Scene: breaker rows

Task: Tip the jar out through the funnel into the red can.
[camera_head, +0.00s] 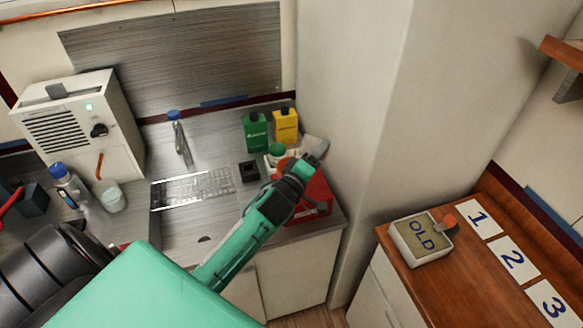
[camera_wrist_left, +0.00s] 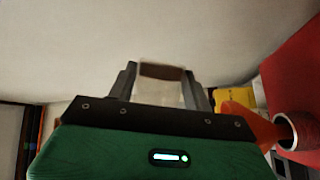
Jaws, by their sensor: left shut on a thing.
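My left gripper (camera_head: 302,168) reaches over the right end of the counter and is shut on the jar (camera_head: 319,149). In the left wrist view the pale, see-through jar (camera_wrist_left: 160,95) with a brown band sits between the two dark fingers (camera_wrist_left: 160,92). The red can (camera_head: 320,196) stands on the counter just beyond and below the gripper, partly hidden by it. It fills the right of the wrist view (camera_wrist_left: 298,75), with a round neck. The orange funnel (camera_wrist_left: 248,124) is against that neck; I cannot tell how deep it sits. My right gripper is not in view.
A green bottle (camera_head: 256,133), a yellow bottle (camera_head: 286,126) and a black block (camera_head: 249,172) stand near the can. A wall rises close on the right. A metal grating (camera_head: 192,190) lies mid-counter. An "OLD" box (camera_head: 420,239) and numbered cards (camera_head: 513,259) lie on the wooden top.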

